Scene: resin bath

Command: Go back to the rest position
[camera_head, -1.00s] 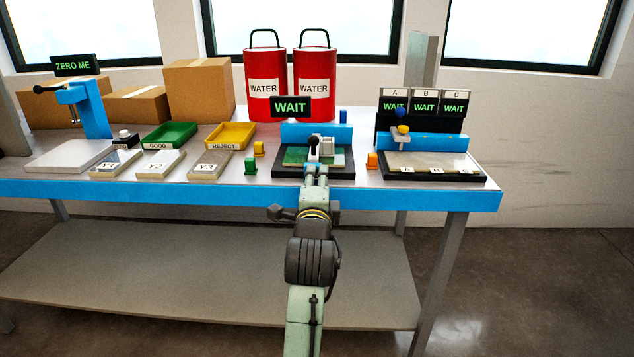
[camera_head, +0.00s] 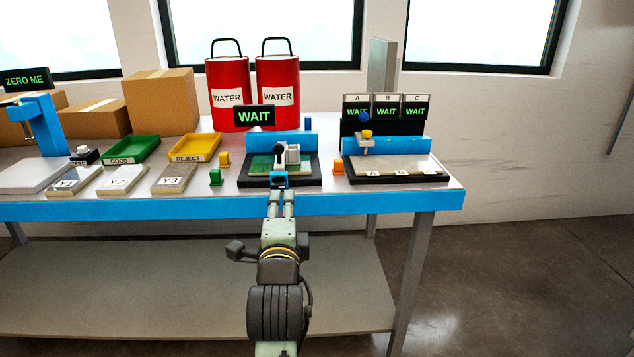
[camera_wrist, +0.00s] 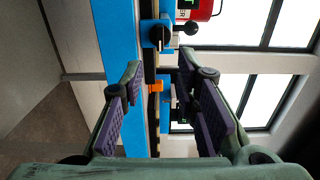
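My gripper (camera_head: 279,181) is in front of the middle station (camera_head: 245,183) on the workbench, close to the bench's blue front edge in the head view. In the wrist view my gripper (camera_wrist: 160,76) has its two purple-padded fingers spread apart with nothing between them. An orange block (camera_wrist: 155,87) shows through the gap, beyond the fingertips and apart from them.
The workbench (camera_head: 330,202) carries the green tray (camera_head: 131,150), yellow tray (camera_head: 194,148), several labelled plates, and the right station (camera_head: 438,178). Two red water cans (camera_head: 228,115) (camera_head: 278,112) stand behind. Two small blocks, green (camera_head: 215,177) and yellow (camera_head: 224,160), stand left of the middle station. Floor (camera_head: 520,290) is clear at right.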

